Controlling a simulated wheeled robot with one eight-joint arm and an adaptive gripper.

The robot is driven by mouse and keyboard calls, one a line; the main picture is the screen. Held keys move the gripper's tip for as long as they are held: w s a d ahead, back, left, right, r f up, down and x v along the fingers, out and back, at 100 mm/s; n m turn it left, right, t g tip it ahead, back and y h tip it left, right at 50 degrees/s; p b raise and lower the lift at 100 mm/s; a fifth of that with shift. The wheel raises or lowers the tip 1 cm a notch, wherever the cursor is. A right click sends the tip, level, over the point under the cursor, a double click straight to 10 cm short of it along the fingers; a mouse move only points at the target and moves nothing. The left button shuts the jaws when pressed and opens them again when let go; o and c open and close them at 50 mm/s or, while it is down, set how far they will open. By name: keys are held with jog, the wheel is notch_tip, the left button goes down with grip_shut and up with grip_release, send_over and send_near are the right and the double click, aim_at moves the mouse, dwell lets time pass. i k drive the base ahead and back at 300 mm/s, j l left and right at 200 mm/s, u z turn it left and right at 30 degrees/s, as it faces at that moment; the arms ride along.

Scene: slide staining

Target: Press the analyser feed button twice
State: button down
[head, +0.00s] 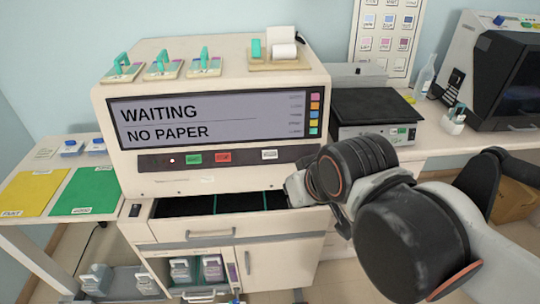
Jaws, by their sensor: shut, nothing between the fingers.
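The analyser (225,85) is a large cream machine whose screen (215,112) reads "WAITING" and "NO PAPER". The button labels are too small to read, so I cannot tell for certain which is the feed button. My arm reaches in from the right, its front end close to the analyser's lower right front. My gripper's fingers do not show; the arm may hide them.
An open drawer (190,229) with dark compartments juts out below the analyser. White rolls on a wooden stand (283,65) and several green-handled pieces stand on top. A black-topped device (375,106) is at right; yellow (35,192) and green mats (86,190) lie at left.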

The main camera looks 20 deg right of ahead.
aim_at(266, 154)
jog(key=u, duration=1.75)
jog(key=k+l, duration=0.85)
